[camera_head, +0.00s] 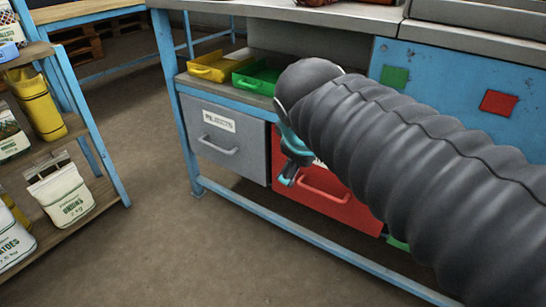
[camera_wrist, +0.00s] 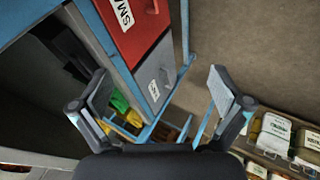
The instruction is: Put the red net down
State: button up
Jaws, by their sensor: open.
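My gripper (camera_wrist: 160,96) is open and empty in the wrist view, its two fingers wide apart with drawers and floor seen beyond them. In the head view my gripper (camera_head: 290,172) is mostly hidden behind my grey sleeved arm, in front of the drawers. A reddish-brown thing (camera_head: 318,2) lies on the bench top, cut off by the top edge of the head view. It may be the red net, but too little shows to tell. A reddish patch also shows in the lower left corner of the wrist view (camera_wrist: 14,168).
A blue-framed bench (camera_head: 185,130) has a grey drawer labelled rejects (camera_head: 232,150) and a red drawer (camera_head: 325,200). Yellow (camera_head: 213,68) and green (camera_head: 258,77) trays sit on its shelf. A rack (camera_head: 85,130) with sacks (camera_head: 62,195) stands at left. The floor between is clear.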

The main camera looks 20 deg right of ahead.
jog(key=s+a+f+m+y, duration=0.3)
jog(key=s+a+f+m, duration=0.1)
jog(key=s+f+m, duration=0.3)
notch_tip(320, 180, down, 2)
jog(key=shift+s+a+g, duration=0.2)
jog(key=shift+a+g, duration=0.2)
